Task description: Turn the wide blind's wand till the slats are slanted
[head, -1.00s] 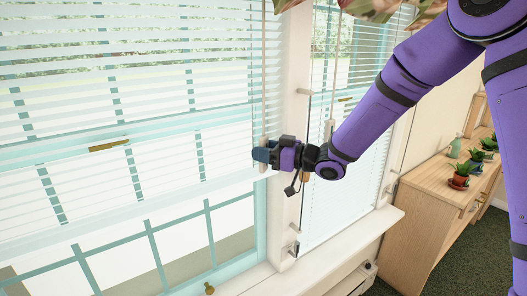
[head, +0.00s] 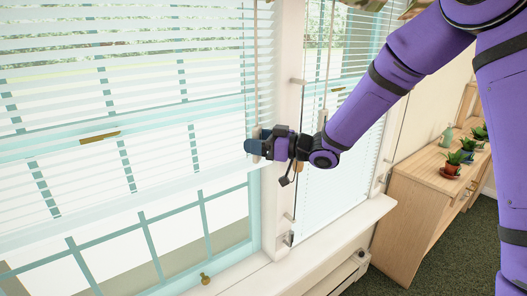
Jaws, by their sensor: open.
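The wide blind (head: 100,100) hangs over the large window on the left of the head view. Its slats show as thin lines with gaps, and the outside can be seen between them. Its wand (head: 255,80) is a thin pale rod hanging near the blind's right edge. My gripper (head: 255,147) is open at the wand's lower end, with its fingers pointing left. The wand's end shows at the fingers; I cannot tell whether they touch it. A narrower blind (head: 335,150) hangs right of the post, with its own wand (head: 324,75).
A white window post (head: 282,120) stands just behind my gripper. A white sill (head: 340,232) runs below. A wooden cabinet (head: 425,205) with several potted plants (head: 452,163) stands at the right. Green carpet (head: 472,245) is clear in front of it.

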